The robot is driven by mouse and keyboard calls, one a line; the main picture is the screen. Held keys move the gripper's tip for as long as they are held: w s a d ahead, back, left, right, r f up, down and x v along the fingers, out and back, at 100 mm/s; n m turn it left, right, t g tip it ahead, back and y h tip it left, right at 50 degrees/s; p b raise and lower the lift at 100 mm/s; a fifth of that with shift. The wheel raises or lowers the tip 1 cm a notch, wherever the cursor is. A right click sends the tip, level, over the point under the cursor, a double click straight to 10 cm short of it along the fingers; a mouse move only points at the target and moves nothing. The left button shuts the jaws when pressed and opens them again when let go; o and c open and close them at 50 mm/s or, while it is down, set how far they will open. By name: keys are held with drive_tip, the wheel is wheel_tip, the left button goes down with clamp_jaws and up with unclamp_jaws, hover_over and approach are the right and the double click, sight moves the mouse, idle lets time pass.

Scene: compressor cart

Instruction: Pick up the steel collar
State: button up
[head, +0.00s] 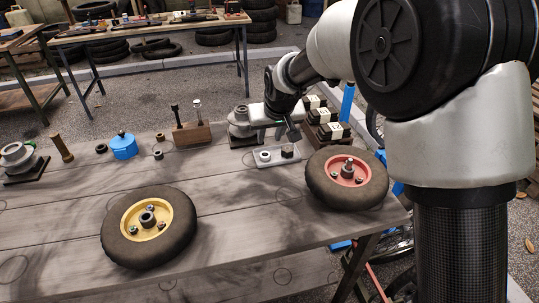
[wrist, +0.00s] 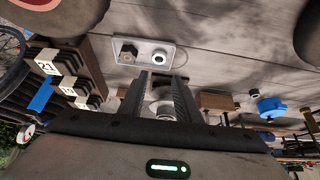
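The steel collar appears to be the pale metal ring (head: 265,155) on the left part of a light tray (head: 276,163). A dark hex nut (head: 287,151) sits beside it on the right. In the wrist view the ring (wrist: 160,57) and the nut (wrist: 128,52) lie on the tray beyond the fingertips. My gripper (head: 293,132) is above the table just behind the tray. In the wrist view my gripper (wrist: 160,77) is open, its two fingers apart. A round metal part (wrist: 161,96) shows through the gap; I cannot tell that either finger touches it.
A grey stepped metal piece (head: 240,128) stands left of my gripper. Dark boxes with white labels (head: 322,118) are to the right. A red-hubbed wheel (head: 346,178) lies close at the right front, a yellow-hubbed wheel (head: 149,226) at the left. Bare tabletop lies between the wheels.

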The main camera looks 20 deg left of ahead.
drive_tip(key=b, duration=0.1)
approach(266, 152)
drive_tip(key=shift+s+a+f, duration=0.1)
drive_tip(key=shift+a+f, duration=0.1)
drive_tip(key=shift+f, duration=0.3)
drive_tip(key=shift+s+a+f, duration=0.1)
drive_tip(key=shift+a+f, duration=0.15)
drive_tip(key=shift+f, duration=0.25)
drive_tip(key=x, duration=0.1)
drive_tip(key=b+x, duration=0.1)
drive_tip(key=x, duration=0.1)
drive_tip(key=b+x, duration=0.1)
drive_tip(key=x, duration=0.1)
drive_tip(key=shift+d+f, duration=0.15)
drive_tip(key=shift+d, duration=0.1)
drive_tip(key=c, duration=0.7)
